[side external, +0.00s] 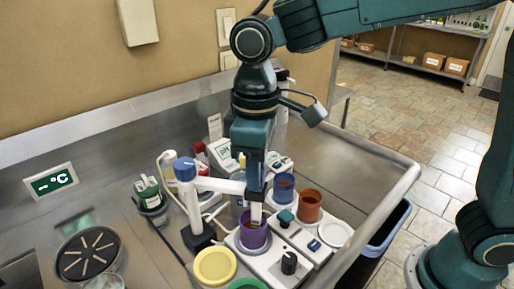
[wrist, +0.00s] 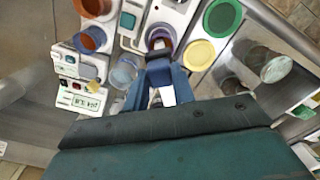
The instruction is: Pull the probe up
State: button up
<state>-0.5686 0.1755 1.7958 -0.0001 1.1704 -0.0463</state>
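The probe (side external: 256,213) is a pale, slim upright piece below my gripper, with its lower end down in a purple bucket (side external: 253,240). A white arm (side external: 222,186) runs to it from a white post with a blue cap (side external: 185,168). My gripper (side external: 255,193) points straight down over the bucket, with its fingers at the top of the probe. In the wrist view, a white piece (wrist: 167,96) shows between the blue fingers (wrist: 166,78). Whether the fingers press on it cannot be told. The probe's tip is hidden inside the bucket.
Blue (side external: 284,186) and orange-brown (side external: 310,205) buckets stand right of the gripper. Yellow (side external: 215,266) and green (side external: 248,284) lids lie in front. A pH meter (side external: 226,152) stands behind. A round drain plate (side external: 88,254) is at left; the steel counter's right side has free room.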

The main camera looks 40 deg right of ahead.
grip_shut()
jog(key=shift+r, duration=3.1)
jog(key=o, duration=0.7)
grip_release()
jog(key=shift+o, duration=0.2)
notch_tip(320, 180, up, 14)
jog(key=shift+f, duration=0.15)
